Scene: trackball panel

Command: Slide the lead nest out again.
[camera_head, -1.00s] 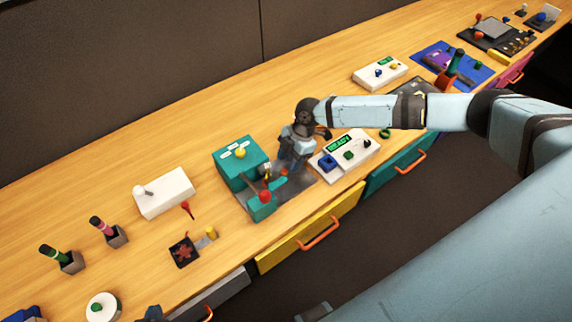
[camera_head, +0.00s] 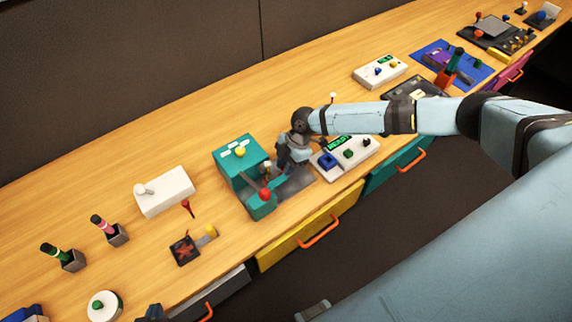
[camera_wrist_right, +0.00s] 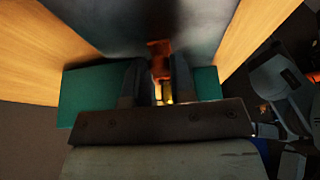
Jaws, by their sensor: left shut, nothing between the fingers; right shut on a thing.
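The teal station (camera_head: 236,154), with a yellow button and white labels on top, stands mid-counter beside a grey metal plate (camera_head: 293,187). A red-knobbed lever (camera_head: 265,194) is at its front. I cannot make out the lead nest clearly; my gripper covers that side. My right gripper (camera_head: 283,164) is low over the plate, right of the station. In the right wrist view its fingers (camera_wrist_right: 160,82) are closed around a small orange-brown piece (camera_wrist_right: 160,62), probably the nest's handle, with teal on both sides. Only a dark tip of my left gripper (camera_head: 150,313) shows at the bottom edge, shut and empty.
A white panel with a green display (camera_head: 345,157) stands close on the right of the plate. A white box (camera_head: 165,192) and a dark pad with a red cross (camera_head: 184,250) are at left. An orange drawer handle (camera_head: 318,229) juts out below the counter edge.

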